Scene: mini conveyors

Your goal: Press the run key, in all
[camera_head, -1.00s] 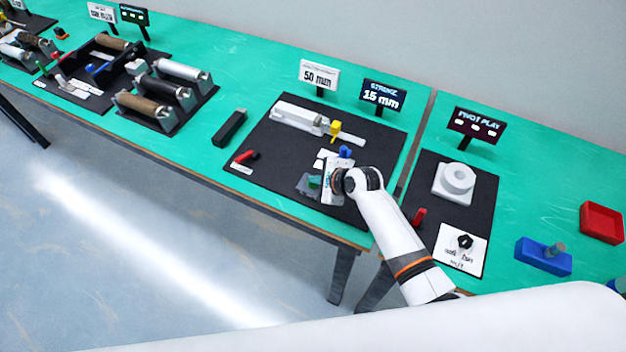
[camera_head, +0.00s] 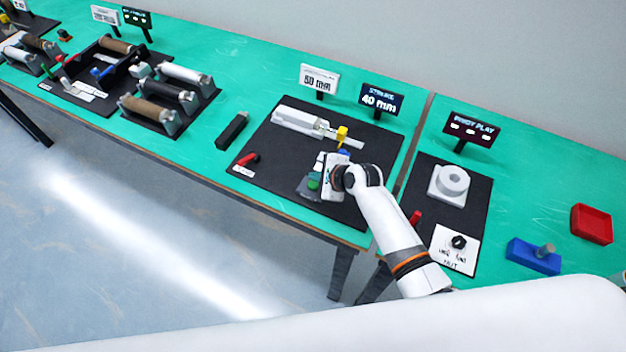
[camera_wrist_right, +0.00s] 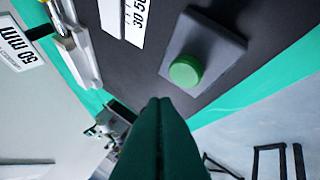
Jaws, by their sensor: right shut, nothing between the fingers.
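The green round key (camera_head: 314,181) sits on a grey block on the black mat; it also shows in the right wrist view (camera_wrist_right: 185,70). My right gripper (camera_head: 327,188) is over the mat, close beside this key. Its dark fingers (camera_wrist_right: 159,102) are shut together and empty, with the tips just below the green key in the wrist picture. A gap or contact with the key cannot be told. The stroke display (camera_head: 380,100) reads 40 mm and the white sign (camera_head: 319,80) reads 50 mm. My left gripper is not in view.
A white cylinder unit (camera_head: 299,120) with a yellow piece (camera_head: 341,134) lies behind the gripper. A blue knob (camera_head: 344,154) is close to my wrist. A red lever (camera_head: 250,159) is at left. The pivot play station (camera_head: 466,200) stands at right.

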